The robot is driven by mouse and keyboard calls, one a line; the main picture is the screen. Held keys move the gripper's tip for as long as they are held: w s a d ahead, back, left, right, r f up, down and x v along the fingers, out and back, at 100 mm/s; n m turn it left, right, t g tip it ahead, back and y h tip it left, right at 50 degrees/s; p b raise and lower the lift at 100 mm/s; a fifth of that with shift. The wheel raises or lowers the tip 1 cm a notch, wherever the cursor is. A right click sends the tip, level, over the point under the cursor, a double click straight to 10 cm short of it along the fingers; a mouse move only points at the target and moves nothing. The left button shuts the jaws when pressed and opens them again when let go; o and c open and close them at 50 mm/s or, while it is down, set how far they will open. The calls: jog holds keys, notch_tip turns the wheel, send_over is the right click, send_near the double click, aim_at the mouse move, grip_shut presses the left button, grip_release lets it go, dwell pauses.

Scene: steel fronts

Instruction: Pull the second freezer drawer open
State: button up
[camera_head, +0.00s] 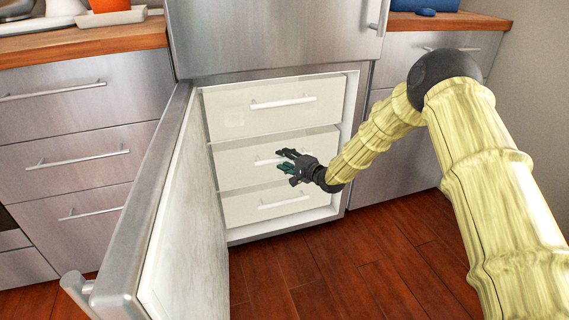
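The freezer compartment is open and holds a stack of three pale drawers. The second freezer drawer (232,176) is the middle one, and it looks about level with the drawers above and below. Its white bar handle (263,162) is partly hidden by my gripper. My gripper (281,160) is in front of this drawer at the handle. Its dark and teal fingers look spread, one above and one below the handle's height. I cannot tell whether they touch the handle.
The open freezer door (165,210) stands on the left, close to the drawers' left edge. The top drawer (230,115) and bottom drawer (240,210) are shut. Steel cabinets (80,130) flank the freezer. The wooden floor (330,270) in front is clear.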

jog(key=shift+w+a, duration=0.35)
jog(key=shift+w, duration=0.05)
grip_shut()
